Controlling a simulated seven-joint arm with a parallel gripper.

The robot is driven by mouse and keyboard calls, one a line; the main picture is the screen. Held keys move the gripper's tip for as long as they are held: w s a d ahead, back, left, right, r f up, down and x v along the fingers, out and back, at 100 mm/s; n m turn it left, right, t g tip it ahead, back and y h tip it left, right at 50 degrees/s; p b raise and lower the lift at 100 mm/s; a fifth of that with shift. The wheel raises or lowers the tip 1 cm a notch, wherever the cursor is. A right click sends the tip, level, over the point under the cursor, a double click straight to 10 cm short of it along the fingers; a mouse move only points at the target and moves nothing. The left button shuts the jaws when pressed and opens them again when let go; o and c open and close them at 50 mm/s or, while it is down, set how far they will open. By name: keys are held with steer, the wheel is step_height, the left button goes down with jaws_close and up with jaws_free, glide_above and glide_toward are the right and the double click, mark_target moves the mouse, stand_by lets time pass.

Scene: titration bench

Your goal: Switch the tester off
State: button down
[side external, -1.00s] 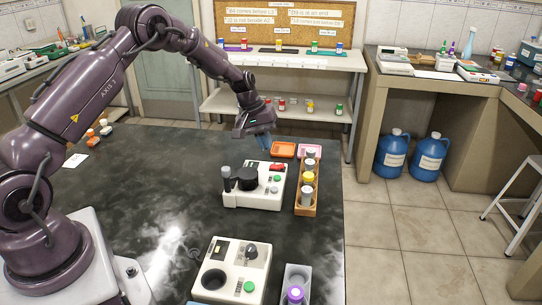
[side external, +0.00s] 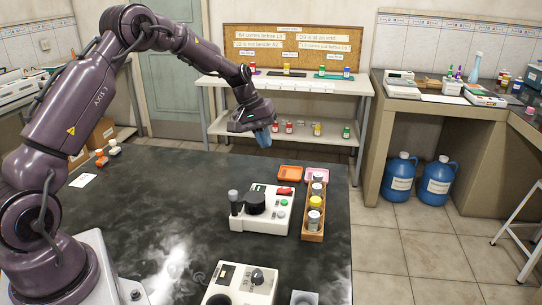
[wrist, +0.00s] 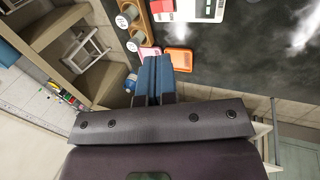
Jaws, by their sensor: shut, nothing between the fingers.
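A white device (side external: 250,222) stands on the dark bench, with a black round part (side external: 256,203), a red switch-like part (side external: 284,191) and green buttons on top. A second white device (side external: 228,272) with a dark knob is cut off at the bottom edge. I cannot tell which is the tester, and no on or off position is readable. My gripper (side external: 263,139) is shut and empty, in the air above and beyond the first device, apart from it. In the wrist view its blue fingers (wrist: 154,72) are together, and part of the first device (wrist: 200,10) shows at the top.
A wooden rack (side external: 313,235) of capped vials stands right of the first device. An orange tray (side external: 289,173) and a pink tray (side external: 317,174) lie behind it. A shelf unit (side external: 285,90) stands beyond the bench. The bench's left middle is largely clear.

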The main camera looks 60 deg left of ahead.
mark_target(287, 190)
steer(key=shift+w+d, duration=0.1)
steer(key=shift+w, duration=0.05)
steer(key=x, duration=1.4)
steer(key=shift+r, duration=0.1)
steer(key=shift+d, duration=0.1)
steer(key=shift+w+d+f, duration=0.1)
steer(key=shift+w+f, duration=0.05)
steer(key=shift+f, duration=0.15)
